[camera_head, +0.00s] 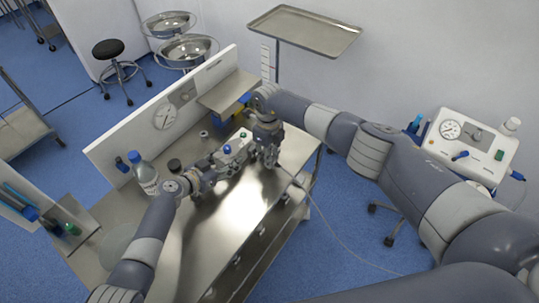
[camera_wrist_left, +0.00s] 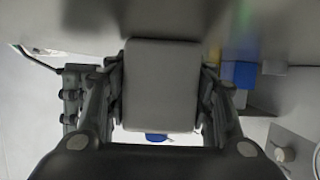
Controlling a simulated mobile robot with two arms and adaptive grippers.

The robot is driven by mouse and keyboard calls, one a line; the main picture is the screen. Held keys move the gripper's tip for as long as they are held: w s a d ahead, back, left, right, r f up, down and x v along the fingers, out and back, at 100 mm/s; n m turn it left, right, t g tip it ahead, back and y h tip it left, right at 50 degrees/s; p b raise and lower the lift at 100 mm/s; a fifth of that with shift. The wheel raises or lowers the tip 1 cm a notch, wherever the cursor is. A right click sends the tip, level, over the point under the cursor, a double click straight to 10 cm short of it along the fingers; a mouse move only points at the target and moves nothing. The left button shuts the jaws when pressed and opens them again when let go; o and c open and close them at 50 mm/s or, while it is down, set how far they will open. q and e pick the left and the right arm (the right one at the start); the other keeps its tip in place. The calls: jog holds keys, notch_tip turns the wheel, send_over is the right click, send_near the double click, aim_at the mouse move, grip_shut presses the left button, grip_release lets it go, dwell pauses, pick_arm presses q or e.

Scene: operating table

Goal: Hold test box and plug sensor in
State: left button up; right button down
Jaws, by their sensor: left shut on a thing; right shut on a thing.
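The test box (camera_head: 237,145), pale with a blue knob and a green knob, is above the steel table. My left gripper (camera_head: 213,168) is shut on it from the left. In the left wrist view the box (camera_wrist_left: 160,85) shows as a grey block between the two fingers. My right gripper (camera_head: 268,154) points down close to the box's right end. It is shut on the sensor plug, which its fingers hide. The sensor's thin pale cable (camera_head: 325,222) trails from there to the lower right. Whether the plug touches the box I cannot tell.
The steel table (camera_head: 225,235) is bare in front. A white upright panel (camera_head: 125,140) with a gauge runs along its back. A bottle (camera_head: 146,175) stands left of my left gripper. Blue and yellow bins (camera_head: 243,98) sit behind. A device with a gauge (camera_head: 465,140) stands at right.

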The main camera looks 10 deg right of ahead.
pick_arm(q)
jog(key=shift+f, duration=0.1)
pick_arm(e)
jog(key=shift+w+a, duration=0.4)
pick_arm(q)
jog(key=shift+s, duration=0.1)
pick_arm(e)
jog(key=shift+w+a, duration=0.35)
jog(key=shift+w+a, duration=0.1)
jog(key=shift+a, duration=0.05)
jog(key=shift+w+a, duration=0.1)
jog(key=c, duration=1.2)
grip_release()
jog(key=shift+c, duration=0.2)
notch_tip(320, 180, up, 12)
